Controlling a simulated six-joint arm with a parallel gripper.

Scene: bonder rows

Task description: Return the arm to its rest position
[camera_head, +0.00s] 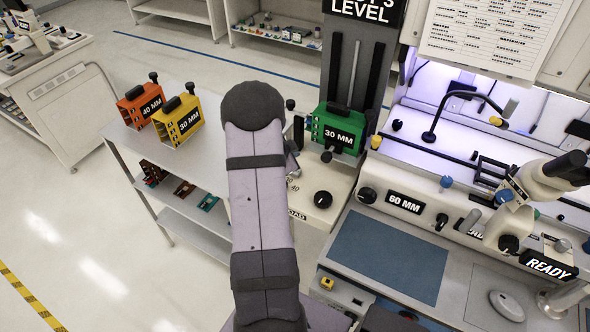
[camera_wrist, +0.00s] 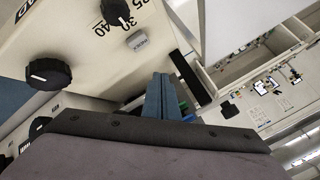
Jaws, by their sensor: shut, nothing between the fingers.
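My arm (camera_head: 262,200) rises through the middle of the head view, bent at a dark rounded joint at its top. My gripper shows in the wrist view (camera_wrist: 161,98) as two blue-grey fingers shut together, with nothing between them. It is beside the cream machine panel (camera_wrist: 75,50) with its black knobs, apart from it as far as I can tell. In the head view the gripper is mostly hidden behind my arm.
A green 30 MM block (camera_head: 338,130) sits on the machine's column. Orange 40 MM (camera_head: 140,104) and yellow 30 MM (camera_head: 178,120) blocks stand on a grey shelf cart (camera_head: 200,165) at left. A bench with a blue mat (camera_head: 388,255) and microscope (camera_head: 545,185) lies right.

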